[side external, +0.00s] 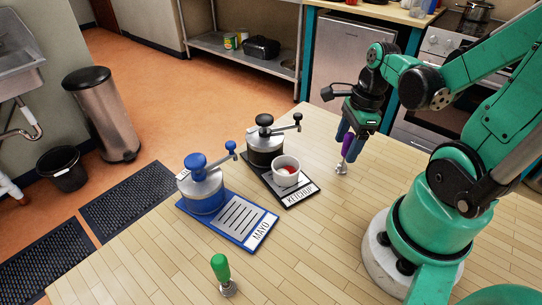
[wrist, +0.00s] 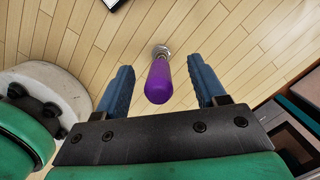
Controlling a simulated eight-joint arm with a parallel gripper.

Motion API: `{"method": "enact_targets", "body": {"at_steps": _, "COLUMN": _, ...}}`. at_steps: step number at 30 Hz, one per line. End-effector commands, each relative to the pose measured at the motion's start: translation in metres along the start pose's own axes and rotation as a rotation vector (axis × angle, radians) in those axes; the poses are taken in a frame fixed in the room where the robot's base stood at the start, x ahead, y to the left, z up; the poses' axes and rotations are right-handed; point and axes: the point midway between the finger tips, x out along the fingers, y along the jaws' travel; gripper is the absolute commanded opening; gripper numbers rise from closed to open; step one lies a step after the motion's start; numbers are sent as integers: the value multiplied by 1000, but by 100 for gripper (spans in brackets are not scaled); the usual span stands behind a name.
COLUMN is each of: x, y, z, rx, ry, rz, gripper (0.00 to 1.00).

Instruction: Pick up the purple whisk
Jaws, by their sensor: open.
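The purple whisk (wrist: 160,82) stands upright on the wooden table, its purple handle up and a metal foot at its base. In the wrist view it sits between the two blue fingers of my gripper (wrist: 161,88), with a gap on each side. In the side external view the purple whisk (side external: 347,147) shows just below and beside the fingers of my gripper (side external: 351,137), which partly hide the handle top. My gripper is open, points down and holds nothing.
A blue grinder on a MAYO board (side external: 235,218) and a black grinder with a white cup (side external: 286,172) on a KETCHUP board (side external: 299,196) stand to the left. A green-handled tool (side external: 221,269) stands near the front edge. The table around the whisk is clear.

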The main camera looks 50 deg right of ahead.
Motion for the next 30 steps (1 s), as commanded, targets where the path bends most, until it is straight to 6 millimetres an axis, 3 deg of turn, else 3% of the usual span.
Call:
{"method": "enact_targets", "body": {"at_steps": 15, "x": 11, "y": 1, "z": 0, "rx": 0, "ry": 0, "rz": -1, "gripper": 64}}
{"method": "enact_targets", "body": {"at_steps": 16, "x": 11, "y": 1, "z": 0, "rx": 0, "ry": 0, "rz": -1, "gripper": 61}}
{"method": "enact_targets", "body": {"at_steps": 21, "x": 11, "y": 1, "z": 0, "rx": 0, "ry": 0, "rz": -1, "gripper": 13}}
{"method": "enact_targets", "body": {"at_steps": 23, "x": 11, "y": 1, "z": 0, "rx": 0, "ry": 0, "rz": -1, "gripper": 0}}
{"method": "enact_targets", "body": {"at_steps": 30, "x": 11, "y": 1, "z": 0, "rx": 0, "ry": 0, "rz": -1, "gripper": 0}}
